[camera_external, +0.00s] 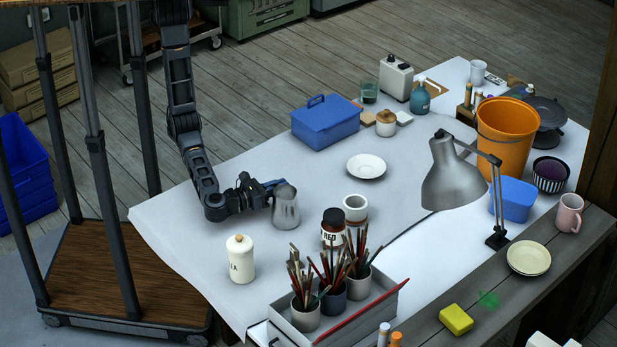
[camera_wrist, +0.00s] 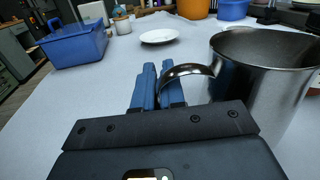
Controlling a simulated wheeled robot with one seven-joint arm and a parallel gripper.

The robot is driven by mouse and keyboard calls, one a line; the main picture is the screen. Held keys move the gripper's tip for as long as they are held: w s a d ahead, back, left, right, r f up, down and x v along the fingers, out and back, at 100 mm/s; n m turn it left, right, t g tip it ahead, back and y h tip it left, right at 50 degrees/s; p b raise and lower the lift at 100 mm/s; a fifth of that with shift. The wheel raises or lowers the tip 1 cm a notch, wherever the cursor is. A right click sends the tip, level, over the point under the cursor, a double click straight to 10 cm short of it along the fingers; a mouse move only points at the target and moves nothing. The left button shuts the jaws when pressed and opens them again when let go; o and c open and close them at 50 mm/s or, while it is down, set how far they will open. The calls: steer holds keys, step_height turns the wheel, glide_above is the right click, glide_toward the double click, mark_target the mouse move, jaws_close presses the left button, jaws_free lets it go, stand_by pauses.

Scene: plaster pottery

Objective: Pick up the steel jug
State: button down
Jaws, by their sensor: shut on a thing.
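The steel jug (camera_external: 286,208) stands upright on the white-covered table near its left edge. My gripper (camera_external: 272,187) reaches it from the left, level with its upper part. In the wrist view, the jug (camera_wrist: 262,85) fills the right side, and its curved handle runs to the blue fingers of my gripper (camera_wrist: 158,85). The fingers are close together, shut on the handle. Whether the jug's base touches the table cannot be told for certain.
A white lidded canister (camera_external: 240,262) stands in front of the jug. A jar marked RED (camera_external: 333,228) and a white pot (camera_external: 355,209) are to its right. A blue box (camera_external: 325,127) and a white saucer (camera_external: 366,166) are behind. A brush tray (camera_external: 385,298) is at the front. The cloth left of the saucer is clear.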

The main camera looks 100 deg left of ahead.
steer(key=shift+r, duration=0.3)
stand_by(0.5)
steer(key=shift+r, duration=1.15)
steer(key=s+d+r, duration=0.7)
steer(key=s+r, duration=0.1)
steer(key=s, duration=0.1)
steer(key=shift+s, duration=0.15)
steer(key=shift+r, duration=0.1)
